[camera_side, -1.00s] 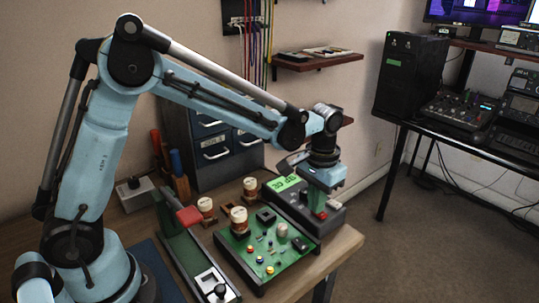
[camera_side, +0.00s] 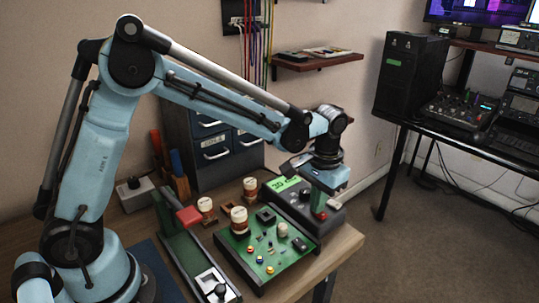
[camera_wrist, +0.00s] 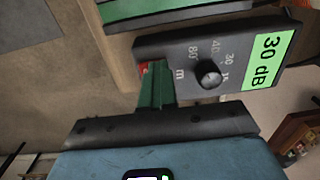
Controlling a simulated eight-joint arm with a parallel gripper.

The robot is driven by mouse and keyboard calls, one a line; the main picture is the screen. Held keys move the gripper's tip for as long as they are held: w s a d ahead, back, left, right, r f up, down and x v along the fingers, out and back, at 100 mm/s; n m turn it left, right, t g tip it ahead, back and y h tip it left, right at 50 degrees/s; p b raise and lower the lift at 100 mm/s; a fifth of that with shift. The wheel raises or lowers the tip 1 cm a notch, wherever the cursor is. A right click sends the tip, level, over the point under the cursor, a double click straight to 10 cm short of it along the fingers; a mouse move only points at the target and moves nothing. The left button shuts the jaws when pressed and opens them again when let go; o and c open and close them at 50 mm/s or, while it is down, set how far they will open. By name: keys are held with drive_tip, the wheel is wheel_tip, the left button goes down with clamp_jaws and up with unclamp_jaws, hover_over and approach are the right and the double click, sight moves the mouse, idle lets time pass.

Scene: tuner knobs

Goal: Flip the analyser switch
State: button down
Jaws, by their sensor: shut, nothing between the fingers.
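The analyser is a dark box (camera_side: 296,205) with a green display (camera_side: 284,183), at the right end of the bench. A small red part (camera_wrist: 143,68), seemingly the switch, shows at the box's end, partly hidden behind my fingers; a red spot (camera_side: 321,216) also shows below my gripper in the side view. My gripper (camera_wrist: 157,75) is shut and empty, pointing down, its tips at the red part. I cannot tell whether they touch, or the switch's position.
A green circuit board (camera_side: 262,262) with canisters and small coloured parts lies left of the analyser. A green stand with a red block (camera_side: 189,216) is further left. Blue drawers (camera_side: 215,150) stand behind. The bench edge (camera_side: 345,248) is close on the right.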

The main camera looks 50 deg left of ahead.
drive_tip(key=shift+d+f, duration=0.3)
drive_tip(key=shift+d, duration=0.35)
wheel_tip(320, 180, up, 15)
drive_tip(key=a, duration=0.1)
drive_tip(key=shift+a+f, duration=0.2)
drive_tip(key=shift+a, duration=0.1)
drive_tip(key=shift+w, duration=0.1)
drive_tip(key=shift+d+r, duration=0.1)
drive_tip(key=shift+d, duration=0.05)
wheel_tip(320, 180, down, 14)
idle(0.6)
